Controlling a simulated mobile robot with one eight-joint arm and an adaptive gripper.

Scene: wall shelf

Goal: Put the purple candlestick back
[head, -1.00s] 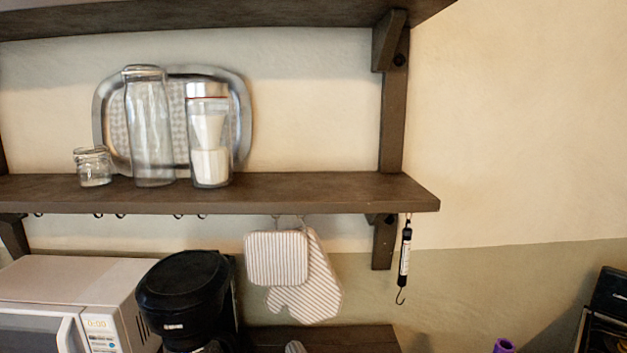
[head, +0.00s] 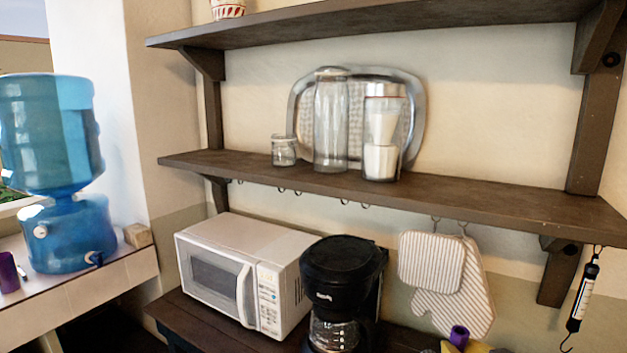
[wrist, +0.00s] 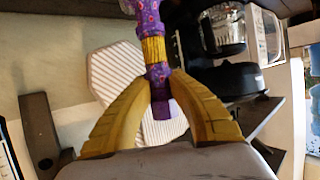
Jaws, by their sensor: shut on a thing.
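The purple candlestick (wrist: 157,70) has a yellow band and light spots. In the wrist view my gripper (wrist: 158,88) is shut on it, with a yellow finger on each side of its lower part. Its top end runs out of the picture. In the head view only a purple end of the candlestick (head: 459,336) shows at the bottom edge, with a bit of my yellow gripper (head: 452,347) beside it. It is in front of the hanging mitts. The wall shelf (head: 480,200) holds a small jar (head: 284,152), a glass bottle (head: 331,125), a white-filled container (head: 382,140) and a metal tray (head: 415,110).
An upper shelf (head: 400,22) runs above. Below are a microwave (head: 215,275), a coffee maker (head: 340,275) and hanging striped mitts (head: 430,262). A blue water dispenser (head: 65,225) and a purple item (head: 8,273) stand at left. The wall shelf's right part is clear.

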